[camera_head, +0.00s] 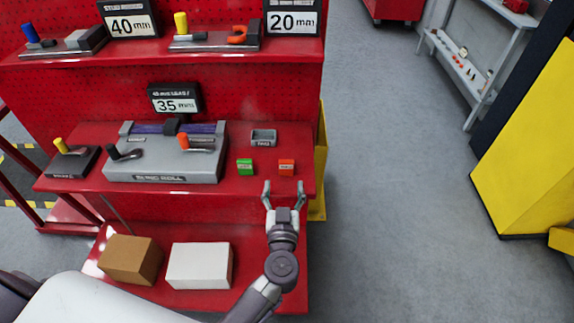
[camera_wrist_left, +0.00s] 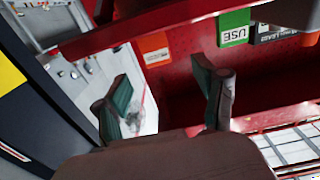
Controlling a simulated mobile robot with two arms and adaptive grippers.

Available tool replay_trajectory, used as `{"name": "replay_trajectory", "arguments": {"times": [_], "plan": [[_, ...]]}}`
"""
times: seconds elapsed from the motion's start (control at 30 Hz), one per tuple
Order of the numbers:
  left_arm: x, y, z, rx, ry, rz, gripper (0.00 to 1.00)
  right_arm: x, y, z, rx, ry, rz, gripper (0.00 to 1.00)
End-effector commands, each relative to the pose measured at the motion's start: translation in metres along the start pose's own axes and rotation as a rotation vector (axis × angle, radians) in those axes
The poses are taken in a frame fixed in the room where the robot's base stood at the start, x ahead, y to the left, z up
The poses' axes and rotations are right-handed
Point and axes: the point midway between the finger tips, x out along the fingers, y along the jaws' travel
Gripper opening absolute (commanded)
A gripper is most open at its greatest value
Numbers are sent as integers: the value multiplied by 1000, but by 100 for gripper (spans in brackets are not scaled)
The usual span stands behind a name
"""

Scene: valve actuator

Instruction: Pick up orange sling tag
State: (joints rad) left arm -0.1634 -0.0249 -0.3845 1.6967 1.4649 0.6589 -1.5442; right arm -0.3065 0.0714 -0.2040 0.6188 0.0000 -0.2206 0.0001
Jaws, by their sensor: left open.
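The orange tag (camera_head: 286,167) is a small block lying near the front right corner of the red middle shelf (camera_head: 225,186). It also shows in the left wrist view (camera_wrist_left: 154,48) at the upper middle, ahead of the fingers. My left gripper (camera_head: 284,190) is open and empty, with its fingers pointing at the shelf, just in front of the orange tag and apart from it. In the left wrist view the two fingers (camera_wrist_left: 168,100) stand wide apart. My right gripper does not show.
A green tag (camera_head: 245,167) lies left of the orange one, and a small grey tray (camera_head: 263,138) sits behind them. A grey fixture (camera_head: 165,160) fills the shelf's left part. A white box (camera_head: 199,265) and a brown box (camera_head: 131,259) stand on the lower shelf. Grey floor is clear at right.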

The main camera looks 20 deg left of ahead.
Motion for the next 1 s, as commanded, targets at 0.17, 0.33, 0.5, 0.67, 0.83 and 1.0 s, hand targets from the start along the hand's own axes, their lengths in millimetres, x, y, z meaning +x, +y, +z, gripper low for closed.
{"name": "replay_trajectory", "arguments": {"times": [0.17, 0.33, 0.5, 0.67, 0.83, 1.0], "plan": [[25, 1, 0, 0, 0, 1, 71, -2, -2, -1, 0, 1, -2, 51], [36, 0, -1, 0, 1, 1, 71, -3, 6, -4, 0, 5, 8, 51], [62, 1, -4, 1, 3, 1, 71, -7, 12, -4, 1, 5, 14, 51], [79, 1, -2, 1, 1, 1, 71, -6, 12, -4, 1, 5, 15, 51], [82, 1, -1, -1, -1, 1, 71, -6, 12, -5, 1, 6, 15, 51], [82, 1, -1, -1, 0, 1, 59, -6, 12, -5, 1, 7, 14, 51]]}}
